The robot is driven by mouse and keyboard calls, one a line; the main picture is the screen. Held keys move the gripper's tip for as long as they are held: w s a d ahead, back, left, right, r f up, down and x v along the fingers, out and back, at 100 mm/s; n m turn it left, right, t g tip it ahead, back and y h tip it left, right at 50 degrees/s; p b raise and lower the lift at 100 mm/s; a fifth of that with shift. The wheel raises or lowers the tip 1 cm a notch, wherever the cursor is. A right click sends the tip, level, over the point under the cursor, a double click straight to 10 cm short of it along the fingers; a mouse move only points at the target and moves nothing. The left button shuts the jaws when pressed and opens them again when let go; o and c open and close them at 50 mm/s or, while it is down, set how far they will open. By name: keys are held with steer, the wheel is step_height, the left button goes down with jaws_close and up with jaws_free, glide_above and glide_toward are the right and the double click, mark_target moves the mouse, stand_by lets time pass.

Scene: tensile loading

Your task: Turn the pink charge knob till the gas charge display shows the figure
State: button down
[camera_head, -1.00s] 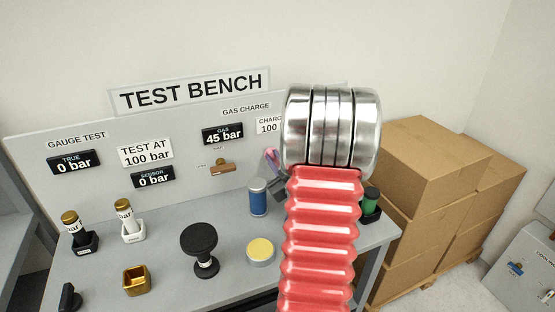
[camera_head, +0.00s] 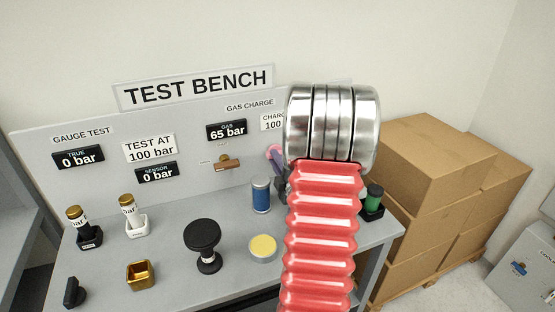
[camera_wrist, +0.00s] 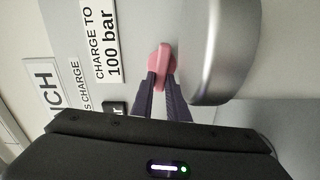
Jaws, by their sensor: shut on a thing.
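The pink charge knob (camera_wrist: 161,60) is on the upright panel in the wrist view, between the tips of my gripper (camera_wrist: 162,82), which is shut on it. In the head view the knob (camera_head: 273,152) shows only in part beside my arm, which hides most of my gripper (camera_head: 278,170). The gas charge display (camera_head: 226,129) reads 65 bar. The charge target sign (camera_wrist: 101,40) reads "CHARGE TO 100 bar" in the wrist view, and is partly covered by my arm in the head view.
A brass valve (camera_head: 227,163) is on the panel. A black knob (camera_head: 203,240) and a yellow-topped disc (camera_head: 262,248) are nearer the front.

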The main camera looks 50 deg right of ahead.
steer(key=shift+a+f+n, duration=0.1)
steer(key=shift+f+n, duration=0.15)
steer(key=shift+n, duration=0.4)
steer(key=shift+f+n, duration=0.2)
steer(key=shift+n, duration=0.45)
steer(key=shift+f, duration=0.1)
steer(key=c, duration=1.7)
jaws_free()
steer(key=shift+r, duration=0.2)
steer(key=shift+r, duration=0.1)
step_height(320, 180, up, 10)
steer(key=shift+f, duration=0.1)
